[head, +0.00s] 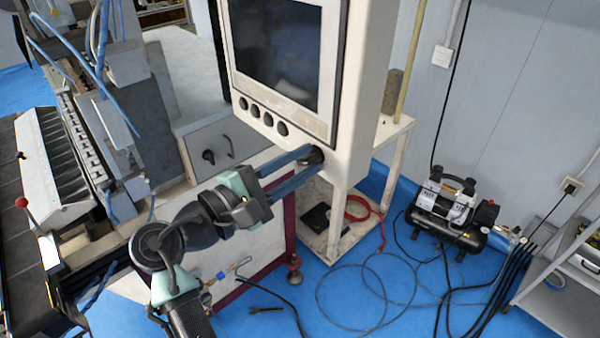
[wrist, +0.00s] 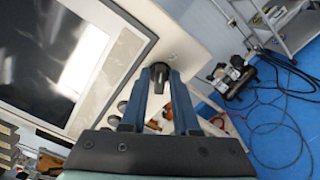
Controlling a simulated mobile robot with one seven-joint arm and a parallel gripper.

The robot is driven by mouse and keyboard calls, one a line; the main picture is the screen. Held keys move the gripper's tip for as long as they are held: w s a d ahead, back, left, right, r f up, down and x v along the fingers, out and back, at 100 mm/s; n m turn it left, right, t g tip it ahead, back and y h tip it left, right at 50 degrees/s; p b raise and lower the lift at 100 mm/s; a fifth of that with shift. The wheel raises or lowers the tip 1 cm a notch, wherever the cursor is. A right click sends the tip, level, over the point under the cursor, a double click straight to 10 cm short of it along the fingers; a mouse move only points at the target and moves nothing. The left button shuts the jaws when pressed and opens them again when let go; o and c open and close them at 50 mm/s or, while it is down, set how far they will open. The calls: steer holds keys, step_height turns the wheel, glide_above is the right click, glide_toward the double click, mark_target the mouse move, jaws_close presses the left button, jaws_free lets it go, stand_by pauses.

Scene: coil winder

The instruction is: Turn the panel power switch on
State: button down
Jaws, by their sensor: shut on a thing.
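The panel (head: 355,95) is a cream-coloured box with a dark screen in the head view. The power switch (head: 316,156) is a black knob on its lower edge, partly hidden by my gripper (head: 309,158). In the wrist view the switch (wrist: 160,52) has a round dark base and a lever that sits between the two blue fingertips. My gripper (wrist: 159,76) is shut on this lever, one finger on each side. The exact angle of the lever is hard to tell.
Several black knobs (head: 268,119) line the panel below the screen (head: 279,50). A white stand (head: 338,210) is under the panel. A compressor (head: 448,213) with hoses lies on the blue floor at right. The winder machine (head: 78,150) fills the left side.

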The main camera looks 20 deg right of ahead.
steer(key=shift+f+m+b, duration=0.2)
steer(key=shift+m+b, duration=2.6)
steer(key=shift+m, duration=0.4)
steer(key=c, duration=0.9)
jaws_free()
steer(key=shift+o, duration=0.2)
steer(key=shift+r, duration=0.1)
steer(key=shift+a, duration=0.15)
steer(key=b+v, duration=0.3)
steer(key=v, duration=0.9)
steer(key=shift+s+a, duration=0.2)
steer(key=shift+a, duration=0.1)
